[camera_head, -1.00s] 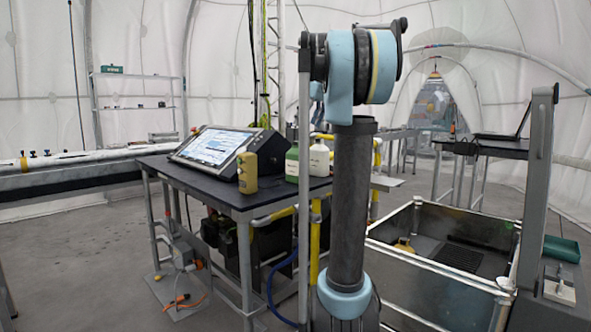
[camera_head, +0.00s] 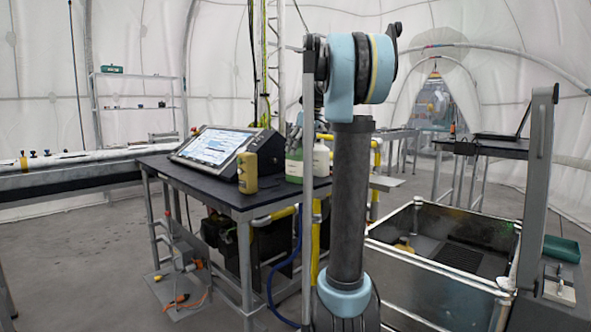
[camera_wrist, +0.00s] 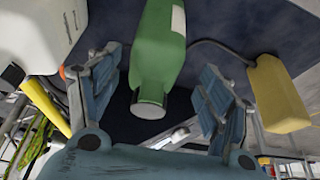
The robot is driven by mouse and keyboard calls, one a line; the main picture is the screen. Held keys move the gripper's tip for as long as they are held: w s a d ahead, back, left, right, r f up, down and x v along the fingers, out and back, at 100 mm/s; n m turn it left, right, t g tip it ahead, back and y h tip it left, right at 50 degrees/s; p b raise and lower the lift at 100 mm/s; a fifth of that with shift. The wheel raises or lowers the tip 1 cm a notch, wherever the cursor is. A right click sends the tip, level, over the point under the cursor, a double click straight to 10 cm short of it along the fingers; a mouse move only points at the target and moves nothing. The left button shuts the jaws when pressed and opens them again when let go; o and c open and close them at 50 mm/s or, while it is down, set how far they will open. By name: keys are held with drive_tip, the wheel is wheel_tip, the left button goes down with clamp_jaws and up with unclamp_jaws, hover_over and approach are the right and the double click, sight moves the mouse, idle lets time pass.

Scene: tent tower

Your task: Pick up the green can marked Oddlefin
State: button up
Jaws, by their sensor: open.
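The green can (camera_head: 294,168) stands on the dark table, between a yellow can and a white one. In the wrist view the green can (camera_wrist: 157,48) lies between my two spread fingers, its pale cap toward the palm and part of a white label at its upper right. The marking cannot be read. My gripper (camera_wrist: 161,72) is open, with a gap visible on both sides of the can.
The white can (camera_head: 321,160) stands close on the right; it shows at left in the wrist view (camera_wrist: 38,38). The yellow can (camera_head: 247,173) stands left, beside a tilted screen (camera_head: 214,147). The table (camera_head: 180,173) has bare room at its front left. A metal bin (camera_head: 425,268) stands right.

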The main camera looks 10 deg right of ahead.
sight(297, 158)
drive_tip(key=x, duration=0.4)
drive_tip(key=shift+w+d, duration=0.2)
drive_tip(key=shift+d, duration=0.1)
drive_tip(key=shift+w+a+f, duration=0.2)
drive_tip(key=shift+f, duration=0.4)
drive_tip(key=shift+c, duration=0.2)
drive_tip(key=c, duration=1.6)
drive_tip(key=shift+o, duration=0.2)
drive_tip(key=shift+r, duration=0.15)
